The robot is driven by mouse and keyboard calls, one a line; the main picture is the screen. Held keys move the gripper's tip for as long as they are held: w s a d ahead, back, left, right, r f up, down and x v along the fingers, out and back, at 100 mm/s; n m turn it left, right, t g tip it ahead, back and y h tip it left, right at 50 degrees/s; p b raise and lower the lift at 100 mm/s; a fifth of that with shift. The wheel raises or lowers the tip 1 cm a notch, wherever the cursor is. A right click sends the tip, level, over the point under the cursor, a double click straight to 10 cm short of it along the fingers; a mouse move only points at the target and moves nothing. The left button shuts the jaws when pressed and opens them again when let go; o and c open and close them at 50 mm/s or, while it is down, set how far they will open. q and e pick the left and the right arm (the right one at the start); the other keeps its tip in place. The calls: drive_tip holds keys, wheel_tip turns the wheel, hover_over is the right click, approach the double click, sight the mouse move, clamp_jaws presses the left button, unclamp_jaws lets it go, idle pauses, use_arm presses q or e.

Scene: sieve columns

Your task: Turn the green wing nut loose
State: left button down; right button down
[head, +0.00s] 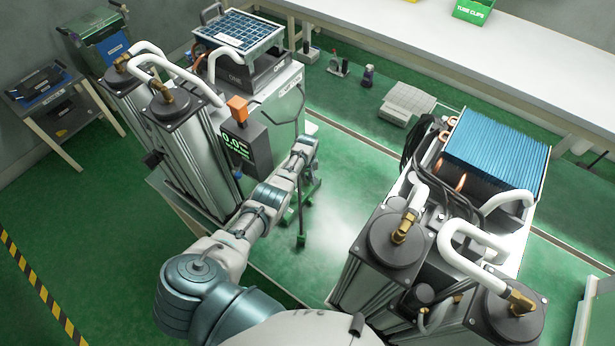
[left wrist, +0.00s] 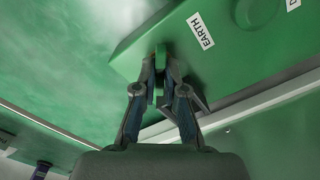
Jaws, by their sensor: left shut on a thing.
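In the left wrist view my left gripper (left wrist: 160,80) has its two dark fingers closed on the green wing nut (left wrist: 160,55). The wing nut is a small upright green piece between the fingertips, and the fingers cover much of it. It sits at the edge of a green panel (left wrist: 240,55) that has a white "EARTH" label (left wrist: 201,31). In the head view my left arm reaches up the middle, and its gripper (head: 312,178) is small beside a green stand (head: 300,225). The wing nut cannot be made out there. My right gripper is not in view.
Metal columns with white hoses (head: 185,150) stand left of my arm. A grey unit with a "0.0" display (head: 238,145) is close beside it. More columns (head: 395,240) and a blue-finned radiator (head: 495,150) stand right.

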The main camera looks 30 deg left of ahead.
use_arm(q)
drive_tip(key=n, duration=0.2)
drive_tip(key=shift+w+r+n, duration=0.1)
drive_tip(key=shift+n, duration=1.9)
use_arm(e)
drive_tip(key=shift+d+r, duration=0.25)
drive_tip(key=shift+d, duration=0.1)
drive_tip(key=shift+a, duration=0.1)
use_arm(q)
drive_tip(key=c, duration=1.2)
unclamp_jaws()
drive_tip(key=shift+c, duration=0.2)
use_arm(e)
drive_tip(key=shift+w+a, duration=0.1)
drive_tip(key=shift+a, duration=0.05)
use_arm(q)
wheel_tip(320, 180, up, 12)
drive_tip(key=shift+w+f, duration=0.15)
drive_tip(key=shift+f, duration=0.05)
